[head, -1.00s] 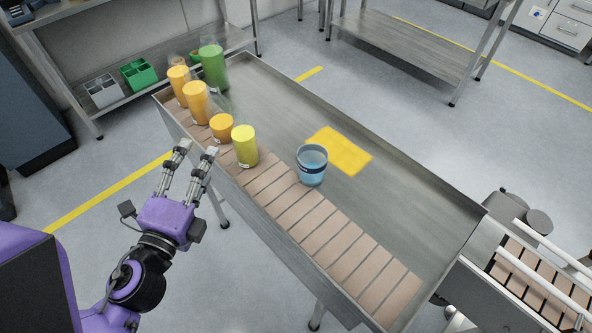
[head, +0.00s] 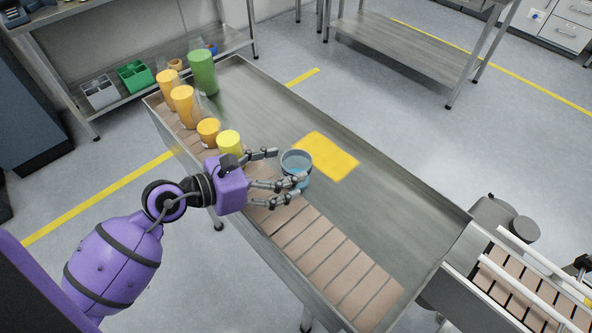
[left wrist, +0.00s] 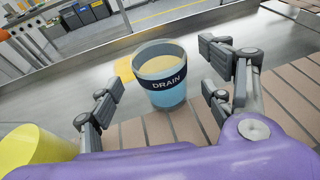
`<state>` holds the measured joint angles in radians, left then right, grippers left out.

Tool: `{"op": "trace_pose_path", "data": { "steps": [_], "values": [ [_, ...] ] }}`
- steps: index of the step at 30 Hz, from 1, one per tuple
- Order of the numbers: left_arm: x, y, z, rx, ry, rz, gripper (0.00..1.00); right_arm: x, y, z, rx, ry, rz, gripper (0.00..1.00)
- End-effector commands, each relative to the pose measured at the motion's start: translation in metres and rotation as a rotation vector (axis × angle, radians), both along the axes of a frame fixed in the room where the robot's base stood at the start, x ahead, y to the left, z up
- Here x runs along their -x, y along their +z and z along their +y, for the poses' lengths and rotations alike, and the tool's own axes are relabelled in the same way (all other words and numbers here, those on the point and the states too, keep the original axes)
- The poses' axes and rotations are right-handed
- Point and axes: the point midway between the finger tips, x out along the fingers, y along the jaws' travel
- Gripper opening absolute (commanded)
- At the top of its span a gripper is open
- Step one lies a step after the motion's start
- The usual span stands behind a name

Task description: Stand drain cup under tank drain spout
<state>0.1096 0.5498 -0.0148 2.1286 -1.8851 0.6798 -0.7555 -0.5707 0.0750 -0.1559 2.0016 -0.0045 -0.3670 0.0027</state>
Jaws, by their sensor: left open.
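The drain cup (head: 297,166) is a clear blue cup with a dark band. It stands upright at the edge of the brown slats, beside the yellow patch (head: 327,156) on the metal table. In the left wrist view the cup (left wrist: 163,88) shows the word DRAIN on its band. My left gripper (head: 288,168) is open, with its fingers reaching to either side of the cup; they have not closed on it. In the left wrist view its fingers (left wrist: 160,85) flank the cup with gaps. My right gripper is not in view. I cannot make out a tank drain spout.
Yellow (head: 229,143), orange (head: 183,106) and green (head: 202,72) cylinders stand along the table's left end, the yellow one close to my left gripper. The table has a raised metal rim. The brown slats at right are clear.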

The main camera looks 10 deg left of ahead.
Motion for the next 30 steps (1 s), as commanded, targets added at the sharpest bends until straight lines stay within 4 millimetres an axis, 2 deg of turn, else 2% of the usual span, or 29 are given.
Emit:
{"op": "trace_pose_path", "data": {
  "steps": [4, 13, 24, 26, 30],
  "values": [
    [-0.015, -0.004, -0.014, 0.003, 0.000, -0.002, 0.73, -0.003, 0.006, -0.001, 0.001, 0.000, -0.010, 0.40],
    [-0.018, -0.008, -0.018, 0.002, 0.001, 0.001, 0.73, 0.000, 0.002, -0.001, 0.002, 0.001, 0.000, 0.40],
    [-0.018, -0.007, -0.018, 0.002, 0.001, 0.001, 0.26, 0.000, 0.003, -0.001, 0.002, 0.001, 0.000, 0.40],
    [-0.018, -0.007, -0.018, 0.003, 0.001, 0.000, 0.21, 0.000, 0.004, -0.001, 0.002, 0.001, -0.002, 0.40],
    [-0.018, -0.007, -0.018, 0.003, 0.001, 0.000, 0.21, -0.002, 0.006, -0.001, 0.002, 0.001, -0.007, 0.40]
  ]
}}
